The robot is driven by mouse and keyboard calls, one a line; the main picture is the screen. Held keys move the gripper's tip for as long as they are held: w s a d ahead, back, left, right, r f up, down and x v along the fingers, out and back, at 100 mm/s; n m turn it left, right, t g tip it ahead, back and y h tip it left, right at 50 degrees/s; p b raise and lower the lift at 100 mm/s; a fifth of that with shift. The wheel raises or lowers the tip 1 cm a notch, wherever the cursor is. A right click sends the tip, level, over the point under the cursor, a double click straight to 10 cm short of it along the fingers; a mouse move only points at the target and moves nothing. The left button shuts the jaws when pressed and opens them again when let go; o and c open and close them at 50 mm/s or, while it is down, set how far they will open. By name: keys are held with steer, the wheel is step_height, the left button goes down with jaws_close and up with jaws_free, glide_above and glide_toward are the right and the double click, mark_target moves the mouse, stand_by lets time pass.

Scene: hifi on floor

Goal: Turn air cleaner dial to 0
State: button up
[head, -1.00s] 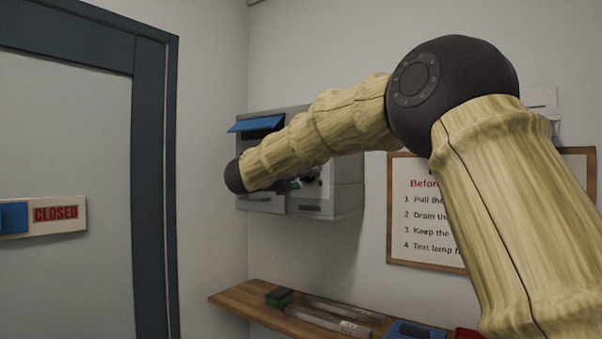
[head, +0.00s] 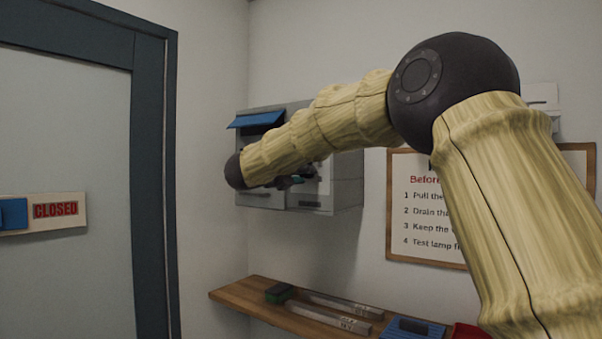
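A grey wall-mounted box (head: 347,185), which looks like the air cleaner, hangs at the centre left with a raised blue flap (head: 256,120) on its upper left. My arm crosses in front of it and covers much of its face. I cannot make out the dial or its setting. A small dark part of my gripper (head: 292,182) shows just below my forearm, in front of the box's lower face. The fingertips are mostly hidden, so I cannot tell whether they are open or touch anything.
A framed notice (head: 420,252) hangs at right. A door with a CLOSED sign (head: 56,211) is at left.

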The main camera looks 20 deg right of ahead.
steer(key=shift+f+n+p, duration=0.15)
steer(key=shift+n+p, duration=0.95)
steer(key=shift+n, duration=4.5)
steer(key=o, duration=1)
steer(key=shift+w+a, duration=0.1)
steer(key=v, duration=1.2)
steer(key=shift+f, duration=0.1)
